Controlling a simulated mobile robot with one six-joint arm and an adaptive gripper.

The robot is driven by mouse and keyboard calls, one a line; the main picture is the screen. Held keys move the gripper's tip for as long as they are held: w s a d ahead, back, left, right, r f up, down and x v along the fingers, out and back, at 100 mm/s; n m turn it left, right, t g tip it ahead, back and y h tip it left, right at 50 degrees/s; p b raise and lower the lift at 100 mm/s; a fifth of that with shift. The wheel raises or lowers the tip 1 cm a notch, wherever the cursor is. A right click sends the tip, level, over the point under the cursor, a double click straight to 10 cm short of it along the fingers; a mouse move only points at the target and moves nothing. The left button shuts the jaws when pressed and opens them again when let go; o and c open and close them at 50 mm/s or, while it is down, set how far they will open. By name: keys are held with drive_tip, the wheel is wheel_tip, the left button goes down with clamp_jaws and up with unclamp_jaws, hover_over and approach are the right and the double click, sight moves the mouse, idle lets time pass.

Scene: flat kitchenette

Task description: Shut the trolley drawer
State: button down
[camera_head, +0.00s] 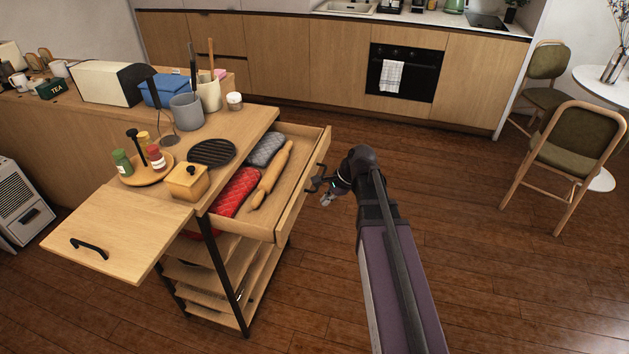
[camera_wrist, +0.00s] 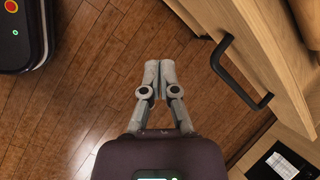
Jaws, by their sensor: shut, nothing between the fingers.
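The trolley (camera_head: 258,118) is a wooden cart with a black frame. Its drawer (camera_head: 308,182) is pulled out toward the right, showing a red quilted mitt (camera_head: 236,192), a grey mitt (camera_head: 266,149) and a rolling pin (camera_head: 272,175) inside. The drawer's black handle (camera_head: 318,178) is on its outer front, and in the wrist view the handle (camera_wrist: 240,82) lies right of my fingers. My gripper (camera_head: 326,194) is just outside the drawer front. In the wrist view my gripper (camera_wrist: 152,68) has its fingertips together, empty, with a gap to the handle.
A wooden side leaf (camera_head: 120,240) juts from the trolley's near left. The top carries a grey pot (camera_head: 187,112), a round black trivet (camera_head: 211,152), a box (camera_head: 187,182) and spice jars. Chairs (camera_head: 565,150) stand far right. Floor right of the drawer is open.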

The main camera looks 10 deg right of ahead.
sight(308, 186)
drive_tip(key=w+d+r+m+t+y+p, duration=0.1)
drive_tip(key=w+d+r+m+t+y, duration=0.1)
drive_tip(key=w+d+r+m, duration=0.2)
drive_tip(key=w+d+m, duration=0.1)
drive_tip(key=w+m, duration=0.2)
drive_tip(key=m, duration=0.2)
drive_tip(key=shift+r, duration=0.4)
drive_tip(key=shift+a+f, duration=0.1)
drive_tip(key=shift+f, duration=0.05)
drive_tip(key=b+x, duration=0.6)
drive_tip(key=x, duration=0.2)
drive_tip(key=shift+w+a, duration=0.1)
drive_tip(key=shift+w, duration=0.05)
drive_tip(key=shift+w+a+f+b, duration=0.25)
drive_tip(key=shift+a+f+b, duration=0.1)
drive_tip(key=shift+a+f, duration=0.1)
drive_tip(key=shift+w, duration=0.1)
